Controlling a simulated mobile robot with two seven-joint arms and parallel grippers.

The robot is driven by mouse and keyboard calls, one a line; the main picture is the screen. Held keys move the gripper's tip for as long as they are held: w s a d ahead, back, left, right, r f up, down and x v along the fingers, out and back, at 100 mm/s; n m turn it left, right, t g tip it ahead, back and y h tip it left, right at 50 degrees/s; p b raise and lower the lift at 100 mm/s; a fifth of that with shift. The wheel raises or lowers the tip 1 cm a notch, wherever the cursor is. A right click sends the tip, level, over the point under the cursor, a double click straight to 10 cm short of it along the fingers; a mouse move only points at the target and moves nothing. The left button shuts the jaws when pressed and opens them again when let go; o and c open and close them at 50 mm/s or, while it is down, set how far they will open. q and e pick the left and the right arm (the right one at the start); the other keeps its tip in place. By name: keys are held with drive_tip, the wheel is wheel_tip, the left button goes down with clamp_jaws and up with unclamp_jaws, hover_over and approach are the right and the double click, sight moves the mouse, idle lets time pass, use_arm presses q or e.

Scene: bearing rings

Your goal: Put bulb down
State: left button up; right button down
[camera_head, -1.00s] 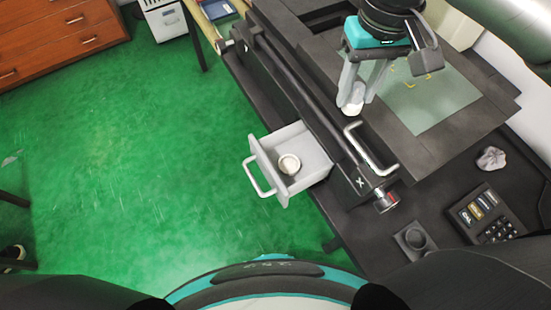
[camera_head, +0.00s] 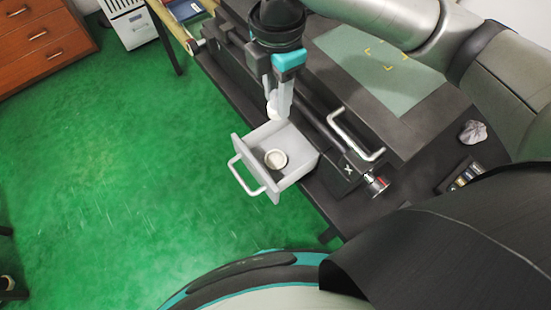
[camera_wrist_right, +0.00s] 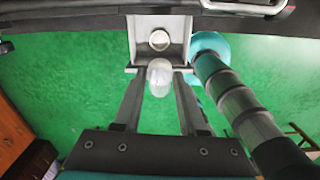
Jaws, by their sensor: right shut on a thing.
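My right gripper (camera_head: 276,112) is shut on a pale bulb (camera_head: 272,112), just above the far edge of the open grey drawer (camera_head: 296,176). In the right wrist view the bulb (camera_wrist_right: 160,77) sits between the two fingers (camera_wrist_right: 159,80), in line with the drawer (camera_wrist_right: 176,28). My left gripper is not in view.
A metal handle (camera_head: 356,137) and a knob (camera_head: 377,185) stand on the dark machine right of the drawer. A greenish plate (camera_head: 375,68) lies on it. A crumpled grey thing (camera_head: 472,132) and a keypad device (camera_head: 462,174) are at the right. Green floor is clear at left.

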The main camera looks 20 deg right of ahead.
drive_tip(key=shift+f+n, duration=0.1)
drive_tip(key=shift+n, duration=0.3)
drive_tip(key=shift+a+f, duration=0.1)
drive_tip(key=shift+f, duration=0.25)
wheel_tip(320, 180, down, 19)
drive_tip(key=b, duration=0.6)
drive_tip(key=shift+f, duration=0.2)
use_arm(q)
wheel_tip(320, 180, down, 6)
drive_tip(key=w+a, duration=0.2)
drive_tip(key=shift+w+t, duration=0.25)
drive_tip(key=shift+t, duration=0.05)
use_arm(e)
drive_tip(key=shift+f, duration=0.1)
